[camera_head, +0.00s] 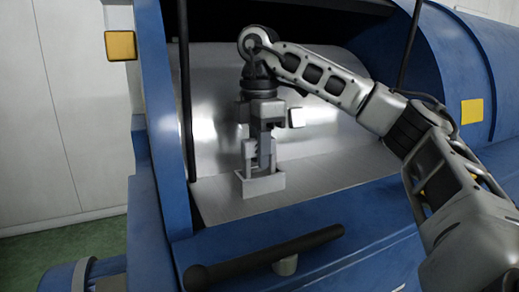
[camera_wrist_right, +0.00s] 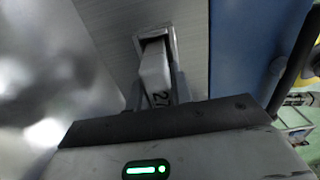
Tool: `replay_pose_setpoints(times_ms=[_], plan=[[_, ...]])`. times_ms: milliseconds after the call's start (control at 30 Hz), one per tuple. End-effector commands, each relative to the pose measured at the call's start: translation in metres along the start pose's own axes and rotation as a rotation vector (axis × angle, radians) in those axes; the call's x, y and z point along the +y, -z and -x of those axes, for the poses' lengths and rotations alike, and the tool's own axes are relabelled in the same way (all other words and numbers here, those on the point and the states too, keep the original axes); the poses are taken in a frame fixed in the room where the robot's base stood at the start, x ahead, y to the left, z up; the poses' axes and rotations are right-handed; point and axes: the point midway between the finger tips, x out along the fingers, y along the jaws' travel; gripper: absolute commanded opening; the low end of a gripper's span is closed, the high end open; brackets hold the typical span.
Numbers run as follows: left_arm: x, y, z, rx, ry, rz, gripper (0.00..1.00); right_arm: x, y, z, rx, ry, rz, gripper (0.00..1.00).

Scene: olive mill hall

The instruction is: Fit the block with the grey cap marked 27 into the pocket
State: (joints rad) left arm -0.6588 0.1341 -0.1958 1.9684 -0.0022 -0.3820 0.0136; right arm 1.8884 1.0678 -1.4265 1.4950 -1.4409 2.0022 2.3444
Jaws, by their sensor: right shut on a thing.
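My right gripper (camera_head: 259,158) points down and is shut on the block (camera_wrist_right: 154,66), directly above the pocket. In the wrist view the block is pale grey, and part of a dark marking that looks like 27 shows on its near end, between the fingers. The pocket (camera_head: 264,185) is a small light-grey square box on the metal shelf. Its rim also shows in the wrist view (camera_wrist_right: 173,42). The block's far end overlaps the pocket's opening; how deep it sits I cannot tell. My left gripper is not in view.
The metal shelf (camera_head: 220,205) lies inside a blue machine housing (camera_head: 455,65). A dark handle bar (camera_head: 265,257) crosses in front of the shelf. A dark upright rod (camera_head: 186,100) stands left of the gripper. Bare shelf surrounds the pocket.

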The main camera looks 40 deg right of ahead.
Motion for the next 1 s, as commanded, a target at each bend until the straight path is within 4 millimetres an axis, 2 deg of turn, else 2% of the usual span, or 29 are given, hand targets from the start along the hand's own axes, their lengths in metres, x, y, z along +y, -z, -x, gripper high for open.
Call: replay_pose_setpoints(times_ms=[400, 733, 767, 800, 833, 1000], plan=[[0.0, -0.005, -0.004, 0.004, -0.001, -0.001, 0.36, 0.0, 0.0, -0.011, 0.001, -0.001, 0.0, 0.0], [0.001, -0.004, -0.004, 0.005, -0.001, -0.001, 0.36, 0.0, 0.0, -0.011, 0.001, -0.002, 0.0, 0.0], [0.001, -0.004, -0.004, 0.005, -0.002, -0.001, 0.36, 0.0, 0.0, -0.011, 0.001, -0.002, 0.0, 0.3], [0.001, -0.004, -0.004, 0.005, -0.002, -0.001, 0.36, 0.0, 0.0, -0.012, 0.001, -0.001, 0.0, 0.41], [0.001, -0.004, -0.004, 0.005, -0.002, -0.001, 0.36, 0.0, 0.0, -0.012, 0.001, -0.001, 0.0, 0.47], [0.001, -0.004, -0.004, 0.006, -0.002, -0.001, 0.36, 0.0, 0.0, -0.012, 0.001, -0.001, 0.0, 0.47]])
